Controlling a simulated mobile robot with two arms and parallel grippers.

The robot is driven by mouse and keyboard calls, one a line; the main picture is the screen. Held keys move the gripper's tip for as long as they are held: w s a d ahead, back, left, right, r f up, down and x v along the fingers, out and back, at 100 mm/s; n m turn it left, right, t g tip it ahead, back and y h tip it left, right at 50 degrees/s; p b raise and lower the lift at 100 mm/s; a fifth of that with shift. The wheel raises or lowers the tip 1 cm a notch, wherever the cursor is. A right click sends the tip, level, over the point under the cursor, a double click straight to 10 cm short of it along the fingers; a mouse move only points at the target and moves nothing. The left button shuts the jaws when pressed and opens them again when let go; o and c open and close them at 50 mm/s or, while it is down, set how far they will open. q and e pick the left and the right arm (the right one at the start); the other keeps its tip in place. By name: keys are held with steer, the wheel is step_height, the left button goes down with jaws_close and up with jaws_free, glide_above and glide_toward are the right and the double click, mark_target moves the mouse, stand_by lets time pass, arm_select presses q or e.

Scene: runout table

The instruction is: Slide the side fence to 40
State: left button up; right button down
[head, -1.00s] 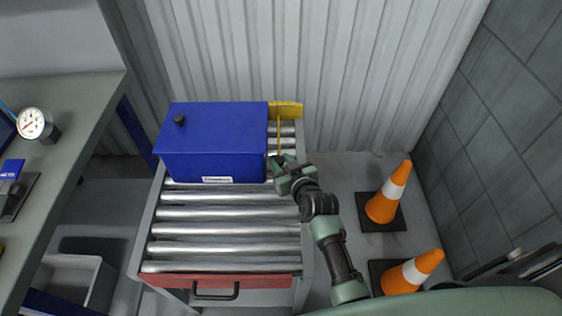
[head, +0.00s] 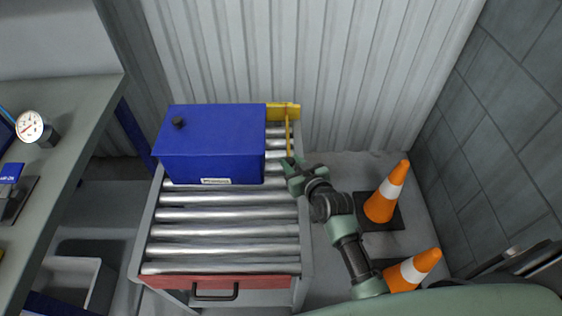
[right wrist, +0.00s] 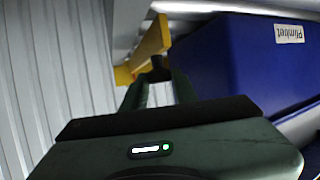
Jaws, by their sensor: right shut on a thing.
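The side fence (head: 288,134) is a thin yellow bar running front to back along the right side of the roller table (head: 147,225). My right gripper (head: 290,163) is at the fence's near end and is shut on it. In the right wrist view, the fence (right wrist: 153,40) rises from between the fingertips (right wrist: 158,78), with a dark part at the grip. A gap of bare rollers lies between the fence and the blue box (head: 210,145). No scale marking or number 40 can be read. My left gripper is not in view.
A yellow end piece (head: 283,111) stands at the table's back right. Two orange cones (head: 385,195) stand on the floor to the right, near my right arm. A bench (head: 75,115) with a gauge (head: 31,126) is at the left. The front rollers are bare.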

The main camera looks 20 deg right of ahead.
steer(key=shift+s+d, duration=0.1)
steer(key=shift+d, duration=0.35)
steer(key=c, duration=1.4)
jaws_free()
steer(key=shift+d, duration=0.1)
steer(key=v, duration=0.8)
